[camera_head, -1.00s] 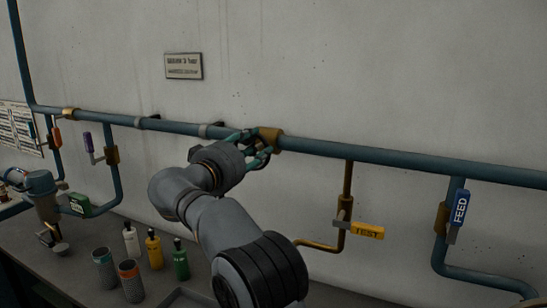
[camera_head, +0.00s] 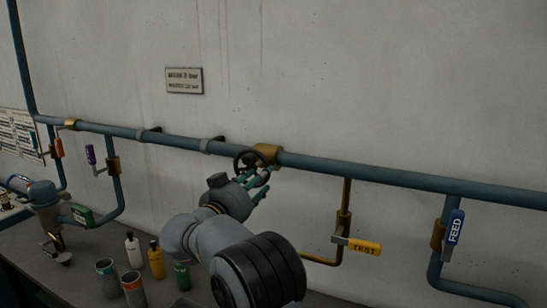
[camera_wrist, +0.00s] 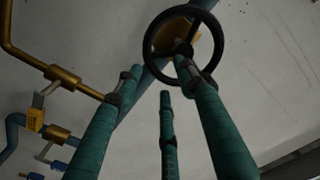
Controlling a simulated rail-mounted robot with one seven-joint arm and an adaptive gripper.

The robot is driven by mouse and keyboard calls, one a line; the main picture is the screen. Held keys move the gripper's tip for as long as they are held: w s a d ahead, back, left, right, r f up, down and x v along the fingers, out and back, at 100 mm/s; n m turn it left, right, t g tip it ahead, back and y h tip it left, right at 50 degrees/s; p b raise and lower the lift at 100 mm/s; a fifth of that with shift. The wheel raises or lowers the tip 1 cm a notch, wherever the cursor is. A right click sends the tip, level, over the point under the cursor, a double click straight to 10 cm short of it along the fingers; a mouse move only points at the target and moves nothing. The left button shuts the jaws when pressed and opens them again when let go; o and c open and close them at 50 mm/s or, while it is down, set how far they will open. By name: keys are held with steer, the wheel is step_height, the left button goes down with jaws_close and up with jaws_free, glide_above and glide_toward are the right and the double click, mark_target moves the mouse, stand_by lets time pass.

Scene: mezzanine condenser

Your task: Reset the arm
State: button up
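My gripper (camera_head: 262,184) is in front of the main pipe, just below and to the right of a black handwheel (camera_head: 250,165) on a brass valve body. In the wrist view, the green fingers of my gripper (camera_wrist: 160,85) are spread apart with nothing between them. The handwheel (camera_wrist: 150,36) shows beyond the fingertips, and one finger overlaps its lower rim. I cannot tell from this whether that finger touches the wheel.
A brass branch with a yellow TEST lever (camera_head: 364,247) and a blue FEED lever (camera_head: 455,227) are to the right. A white bottle (camera_head: 132,250), a yellow bottle (camera_head: 156,260), a green bottle (camera_head: 181,275) and cups stand on the bench below.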

steer(key=s, duration=0.1)
steer(key=s+a+b, duration=0.1)
steer(key=s+b, duration=0.1)
steer(key=shift+a+f+m, duration=0.1)
steer(key=shift+a+m, duration=0.15)
steer(key=shift+m, duration=0.05)
steer(key=shift+d, duration=0.1)
